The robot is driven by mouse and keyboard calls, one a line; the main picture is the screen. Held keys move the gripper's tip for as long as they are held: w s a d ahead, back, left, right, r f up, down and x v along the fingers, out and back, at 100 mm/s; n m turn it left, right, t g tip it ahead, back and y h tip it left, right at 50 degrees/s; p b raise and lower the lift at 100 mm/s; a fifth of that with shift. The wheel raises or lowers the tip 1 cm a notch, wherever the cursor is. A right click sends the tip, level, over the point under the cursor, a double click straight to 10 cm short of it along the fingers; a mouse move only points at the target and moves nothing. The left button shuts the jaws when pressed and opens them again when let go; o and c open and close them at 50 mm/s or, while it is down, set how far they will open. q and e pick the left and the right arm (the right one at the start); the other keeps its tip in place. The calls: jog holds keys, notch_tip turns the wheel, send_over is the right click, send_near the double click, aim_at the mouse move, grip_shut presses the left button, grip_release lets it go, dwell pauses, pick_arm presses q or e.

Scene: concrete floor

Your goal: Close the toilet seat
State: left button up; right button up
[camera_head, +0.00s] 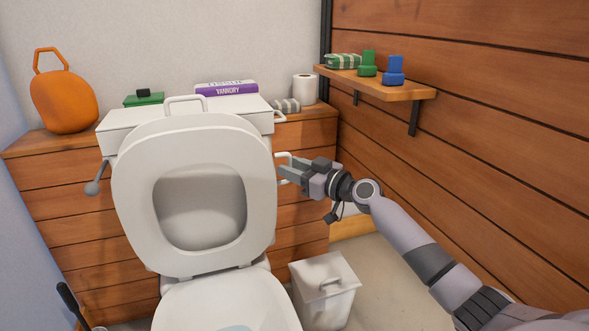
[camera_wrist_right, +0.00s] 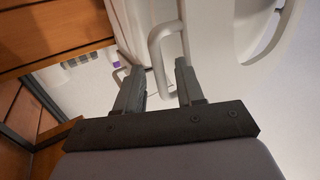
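The white toilet seat (camera_head: 258,210) stands raised, leaning back toward the tank (camera_head: 125,127); the bowl (camera_head: 180,312) shows below it. A thin white handle (camera_head: 185,100) rises at the seat's top edge, and a side handle (camera_head: 283,155) sticks out at its right edge. My right gripper (camera_head: 286,174) is at that side handle, pointing left. In the right wrist view its fingers (camera_wrist_right: 158,72) are apart, with the white side handle (camera_wrist_right: 153,47) showing between and just beyond their tips; contact cannot be told. My left gripper is out of view.
A white bin (camera_head: 325,290) stands on the floor right of the bowl. A wooden shelf (camera_head: 400,93) juts from the right wall. An orange vase (camera_head: 64,102), purple box (camera_head: 226,89) and paper roll (camera_head: 304,88) stand behind. A brush handle (camera_head: 72,305) is at lower left.

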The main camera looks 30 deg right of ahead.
jog(key=shift+c, duration=0.4)
grip_shut()
pick_arm(q)
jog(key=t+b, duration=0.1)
jog(key=b, duration=0.3)
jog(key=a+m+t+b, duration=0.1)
jog(key=b, duration=0.4)
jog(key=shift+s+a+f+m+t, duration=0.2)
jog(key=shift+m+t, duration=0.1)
pick_arm(e)
jog(key=s+a+f+n+t+y, duration=0.1)
jog(key=s+f+n+t, duration=0.1)
jog(key=s, duration=0.4)
jog(key=s+a+f+n+t+y, duration=0.1)
jog(key=s+a+f+n, duration=0.1)
jog(key=s+f, duration=0.2)
jog(key=s, duration=0.3)
jog(key=shift+s+a+f+t+y, duration=0.15)
jog(key=shift+a+f+t+y, duration=0.15)
jog(key=shift+f+t+y, duration=0.1)
jog(key=shift+o, duration=0.4)
grip_release()
